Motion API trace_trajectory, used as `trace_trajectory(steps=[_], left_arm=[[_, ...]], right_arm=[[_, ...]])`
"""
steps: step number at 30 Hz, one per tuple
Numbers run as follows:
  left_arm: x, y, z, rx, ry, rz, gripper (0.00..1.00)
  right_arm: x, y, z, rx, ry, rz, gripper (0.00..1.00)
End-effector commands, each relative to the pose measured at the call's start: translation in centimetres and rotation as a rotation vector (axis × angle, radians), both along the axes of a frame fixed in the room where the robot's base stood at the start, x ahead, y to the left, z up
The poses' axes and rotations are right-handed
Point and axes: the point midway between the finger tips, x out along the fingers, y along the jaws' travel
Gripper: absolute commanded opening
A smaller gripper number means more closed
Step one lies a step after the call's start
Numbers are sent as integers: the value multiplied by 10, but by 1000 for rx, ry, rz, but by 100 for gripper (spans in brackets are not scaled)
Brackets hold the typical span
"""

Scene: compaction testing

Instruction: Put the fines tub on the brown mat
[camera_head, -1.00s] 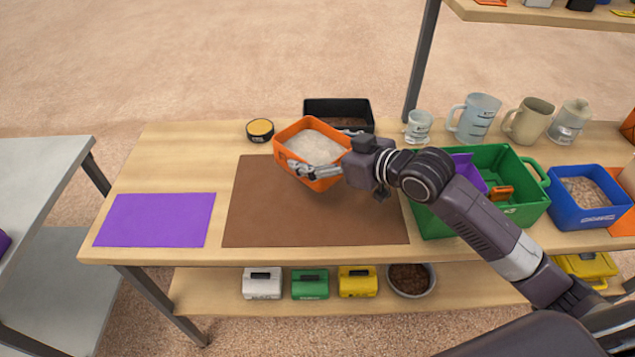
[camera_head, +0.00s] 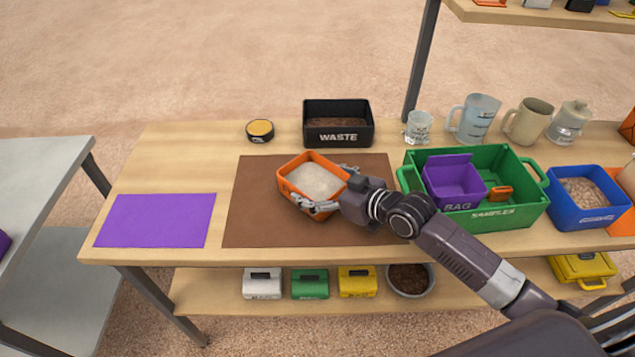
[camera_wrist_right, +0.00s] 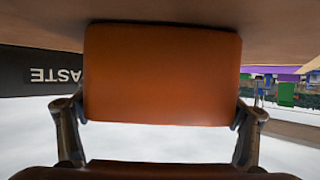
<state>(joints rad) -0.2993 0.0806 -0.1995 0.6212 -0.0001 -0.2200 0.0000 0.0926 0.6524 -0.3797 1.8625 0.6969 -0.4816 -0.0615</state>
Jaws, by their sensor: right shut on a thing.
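The fines tub (camera_head: 316,179) is an orange open tub with pale, fine material inside. It is over the brown mat (camera_head: 255,222), near the mat's middle; whether its base touches the mat cannot be told. My right gripper (camera_head: 335,188) is shut on the tub, with its fingers on two opposite sides. In the right wrist view the orange tub (camera_wrist_right: 162,75) fills the middle between the two fingers. My left gripper is not in view.
A black waste bin (camera_head: 338,132) stands behind the mat. A green samples crate (camera_head: 420,207) holding a purple bin is close to the right. A purple mat (camera_head: 155,220) lies to the left. A small yellow-topped tin (camera_head: 260,130) is at the back.

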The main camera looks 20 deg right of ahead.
Motion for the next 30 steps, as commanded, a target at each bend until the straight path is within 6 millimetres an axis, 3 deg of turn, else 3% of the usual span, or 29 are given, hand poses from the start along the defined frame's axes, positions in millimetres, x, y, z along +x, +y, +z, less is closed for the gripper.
trace_trajectory(steps=[4,5,8,20,30], left_arm=[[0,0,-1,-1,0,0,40],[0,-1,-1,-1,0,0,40],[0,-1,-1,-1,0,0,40],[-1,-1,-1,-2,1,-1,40],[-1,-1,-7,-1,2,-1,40]], right_arm=[[1,0,3,4,-9,0,30],[0,0,-1,0,0,0,90],[0,0,-1,0,0,0,100],[-5,-3,1,-1,0,0,100],[-56,-31,23,-4,4,2,100]])
